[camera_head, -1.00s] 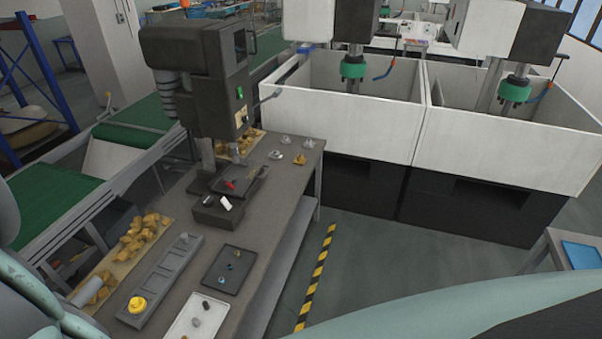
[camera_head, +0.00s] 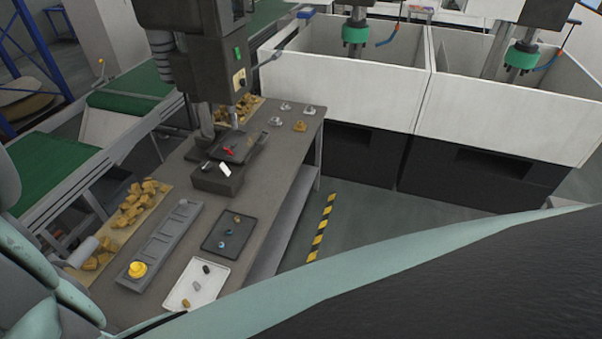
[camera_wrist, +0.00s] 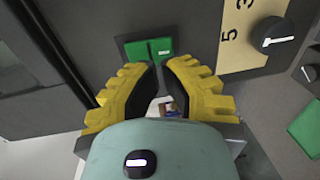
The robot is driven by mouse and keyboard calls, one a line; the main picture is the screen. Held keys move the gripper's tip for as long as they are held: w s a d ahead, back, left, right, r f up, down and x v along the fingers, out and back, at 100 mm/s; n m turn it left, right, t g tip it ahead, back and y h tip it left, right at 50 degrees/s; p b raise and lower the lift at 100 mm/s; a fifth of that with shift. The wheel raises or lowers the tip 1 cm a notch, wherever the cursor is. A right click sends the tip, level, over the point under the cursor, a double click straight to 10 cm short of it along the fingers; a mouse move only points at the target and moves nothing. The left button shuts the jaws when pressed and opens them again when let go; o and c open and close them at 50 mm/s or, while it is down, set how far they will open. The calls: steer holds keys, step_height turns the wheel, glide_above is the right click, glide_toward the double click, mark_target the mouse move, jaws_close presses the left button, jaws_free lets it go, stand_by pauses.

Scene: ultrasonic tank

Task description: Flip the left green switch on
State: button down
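In the wrist view, a green switch block sits on a dark panel, split into a left green switch (camera_wrist: 137,51) and a right green switch (camera_wrist: 162,48) with a white mark. My gripper (camera_wrist: 160,70) has yellow ribbed fingers with black pads. Its tips are drawn together just below the switch block, with nothing seen held between them. Whether they touch the block I cannot tell. The gripper is not visible in the head view.
A black knob (camera_wrist: 271,35) on a yellow numbered dial lies right of the switches, and another green piece (camera_wrist: 307,128) is lower right. In the head view, a dark press machine (camera_head: 205,55) stands on the workbench (camera_head: 262,205), with white tanks (camera_head: 340,85) behind.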

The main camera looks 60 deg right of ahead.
steer(key=shift+x, duration=1)
steer(key=shift+d+b, duration=0.1)
steer(key=shift+b, duration=0.25)
